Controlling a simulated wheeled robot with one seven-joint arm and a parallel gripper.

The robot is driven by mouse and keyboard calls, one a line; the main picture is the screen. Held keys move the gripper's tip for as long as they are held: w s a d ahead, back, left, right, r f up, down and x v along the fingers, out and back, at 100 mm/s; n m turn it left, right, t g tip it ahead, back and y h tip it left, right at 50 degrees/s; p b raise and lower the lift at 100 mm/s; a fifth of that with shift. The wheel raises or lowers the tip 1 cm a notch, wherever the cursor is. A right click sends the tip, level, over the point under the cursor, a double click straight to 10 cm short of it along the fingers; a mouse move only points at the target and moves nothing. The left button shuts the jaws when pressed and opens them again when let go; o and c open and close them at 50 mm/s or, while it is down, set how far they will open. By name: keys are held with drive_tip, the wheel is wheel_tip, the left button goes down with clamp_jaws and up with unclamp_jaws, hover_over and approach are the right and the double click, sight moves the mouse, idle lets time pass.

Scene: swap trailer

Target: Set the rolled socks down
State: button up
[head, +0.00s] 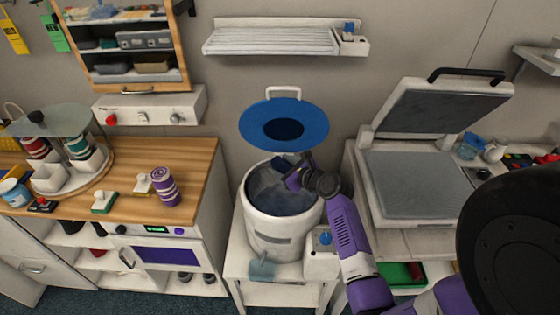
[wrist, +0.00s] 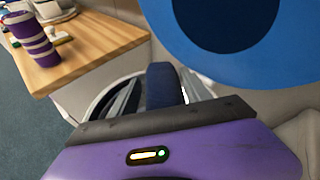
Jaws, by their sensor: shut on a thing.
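My gripper (head: 291,178) is at the mouth of a white round tub (head: 268,227), by its rear right rim. In the wrist view my gripper (wrist: 160,98) is shut on a dark navy, rounded bundle, the rolled socks (wrist: 163,84), which sit between the two metal fingers. In the head view the socks (head: 283,161) are a small dark patch, mostly hidden by the gripper. The tub is open and its inside looks grey; its bottom is not clear. Its blue lid (head: 302,113) stands raised behind it, and the lid also fills the upper right of the wrist view (wrist: 155,18).
Left is a wooden counter (head: 130,215) with a purple-and-white striped roll (head: 165,187), small brushes and a carousel (head: 100,187). Right is an open flat press (head: 415,185) with raised lid. A wall shelf (head: 270,42) hangs above the tub.

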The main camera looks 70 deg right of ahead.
wheel_tip(320, 180, down, 9)
drive_tip(key=b, duration=0.5)
drive_tip(key=shift+b, duration=0.35)
drive_tip(key=o, duration=1.4)
drive_tip(key=shift+r, duration=0.1)
